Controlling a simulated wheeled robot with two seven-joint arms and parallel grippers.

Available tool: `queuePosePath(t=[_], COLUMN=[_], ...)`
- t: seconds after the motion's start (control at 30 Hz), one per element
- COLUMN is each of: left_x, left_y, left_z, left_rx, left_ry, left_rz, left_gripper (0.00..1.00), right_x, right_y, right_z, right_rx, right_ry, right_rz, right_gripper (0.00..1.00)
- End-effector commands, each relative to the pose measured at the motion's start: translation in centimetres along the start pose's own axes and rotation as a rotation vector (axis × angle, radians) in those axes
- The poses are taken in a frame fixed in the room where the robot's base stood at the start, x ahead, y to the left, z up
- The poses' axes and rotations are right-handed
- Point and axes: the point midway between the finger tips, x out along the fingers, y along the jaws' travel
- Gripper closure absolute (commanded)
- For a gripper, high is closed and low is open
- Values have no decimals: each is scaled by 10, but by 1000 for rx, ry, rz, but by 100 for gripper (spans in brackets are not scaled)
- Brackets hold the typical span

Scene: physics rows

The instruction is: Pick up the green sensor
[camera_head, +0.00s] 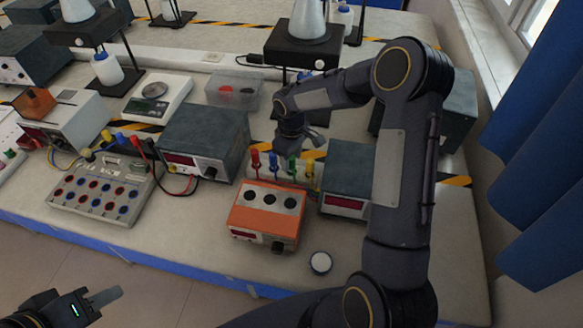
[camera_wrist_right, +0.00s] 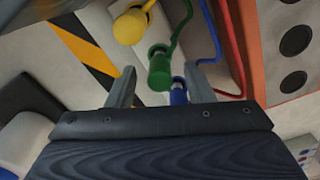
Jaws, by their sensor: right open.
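The green sensor (camera_head: 292,169) stands upright in a row with the red (camera_head: 255,160), blue (camera_head: 273,162) and yellow (camera_head: 310,173) ones, behind the orange box. In the right wrist view the green sensor (camera_wrist_right: 160,70) shows its rounded top and a green cable, in line with the gap between the fingers. The blue sensor (camera_wrist_right: 179,92) is also partly in that gap, and the yellow one (camera_wrist_right: 130,26) is beyond. My right gripper (camera_wrist_right: 162,86) is open and empty, just above the row. My left gripper (camera_head: 104,298) is at the lower left, away from the table objects; its jaw gap is unclear.
The orange box (camera_head: 268,210) with three dark sockets stands in front of the row. Grey power supplies stand to the left (camera_head: 205,138) and right (camera_head: 347,183). A clear bin (camera_head: 233,92) is behind. A small white round lid (camera_head: 320,262) lies near the front edge.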

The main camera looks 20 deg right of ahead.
Motion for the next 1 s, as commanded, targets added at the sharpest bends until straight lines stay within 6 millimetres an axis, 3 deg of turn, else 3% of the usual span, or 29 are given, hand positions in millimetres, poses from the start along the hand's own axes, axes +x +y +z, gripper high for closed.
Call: queuePosePath(t=[0.03, 0.1, 0.37, 0.73, 1.0], left_x=[8, 13, 12, 12, 11], left_y=[-4, -6, -6, -6, -5], left_z=[4, 6, 6, 6, 6], left_rx=[0, 0, 0, 0, 0], left_ry=[0, 0, 0, 0, 0], left_rz=[0, 0, 0, 0, 0], left_gripper=[64, 64, 64, 64, 64], right_x=[14, 23, 24, 24, 23], right_y=[0, 0, 0, 0, 0], right_z=[0, 0, 0, 0, 0], right_rx=[1, 1, 1, 1, 1], right_ry=[0, 0, 0, 0, 1], right_rz=[-1, 0, 1, 0, 1], right_gripper=[52, 52, 52, 99, 100])
